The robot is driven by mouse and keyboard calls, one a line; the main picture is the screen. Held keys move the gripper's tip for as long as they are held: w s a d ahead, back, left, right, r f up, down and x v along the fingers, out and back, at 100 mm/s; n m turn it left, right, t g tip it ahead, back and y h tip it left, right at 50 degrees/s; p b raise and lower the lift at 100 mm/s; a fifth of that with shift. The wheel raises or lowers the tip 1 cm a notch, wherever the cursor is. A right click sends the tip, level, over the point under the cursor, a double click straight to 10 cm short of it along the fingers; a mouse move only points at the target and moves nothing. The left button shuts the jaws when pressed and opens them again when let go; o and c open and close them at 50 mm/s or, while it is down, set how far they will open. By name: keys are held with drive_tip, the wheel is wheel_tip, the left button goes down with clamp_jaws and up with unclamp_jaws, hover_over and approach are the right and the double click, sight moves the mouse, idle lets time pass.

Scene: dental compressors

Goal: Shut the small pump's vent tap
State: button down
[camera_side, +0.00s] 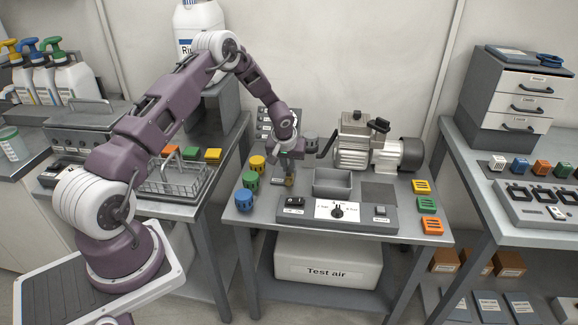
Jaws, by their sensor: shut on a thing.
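My gripper (289,178) points down over the left part of the middle bench. It is shut on a small brass-coloured part (289,183), which shows just below the fingers. I cannot tell whether this part is the vent tap, or how it is turned. A pump with a ribbed silver body (352,156) and a dark rounded end stands at the back right of the same bench, apart from my gripper. No vent tap can be made out clearly on it at this size.
A grey console with a white dial panel (322,209) lies at the bench front. A grey open tray (333,182) sits behind it. Blue, green and yellow round pieces (250,180) stand left of my gripper. Coloured slotted blocks (427,204) line the right edge. A wire rack (180,181) is on the left bench.

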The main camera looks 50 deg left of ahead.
drive_tip(key=m, duration=0.2)
drive_tip(key=m+t+h, duration=0.1)
drive_tip(key=shift+s+a+m, duration=0.15)
drive_tip(key=shift+a+m, duration=0.05)
drive_tip(key=shift+m, duration=0.2)
drive_tip(key=m+h, duration=0.1)
drive_tip(key=m, duration=0.1)
drive_tip(key=m+h, duration=0.1)
drive_tip(key=m, duration=0.1)
drive_tip(key=shift+a+m, duration=0.2)
drive_tip(key=shift+m, duration=0.1)
drive_tip(key=m+h, duration=0.1)
drive_tip(key=m, duration=0.3)
drive_tip(key=shift+a+h, duration=0.2)
drive_tip(key=shift+h, duration=0.2)
drive_tip(key=shift+a+m+g+h, duration=0.1)
drive_tip(key=shift+m+g+h, duration=0.2)
drive_tip(key=shift+m, duration=0.9)
drive_tip(key=shift+a+m+g+h, duration=0.1)
drive_tip(key=shift+m+g+h, duration=0.15)
drive_tip(key=shift+m, duration=0.95)
drive_tip(key=c, duration=1.4)
unclamp_jaws()
drive_tip(key=shift+c, duration=0.2)
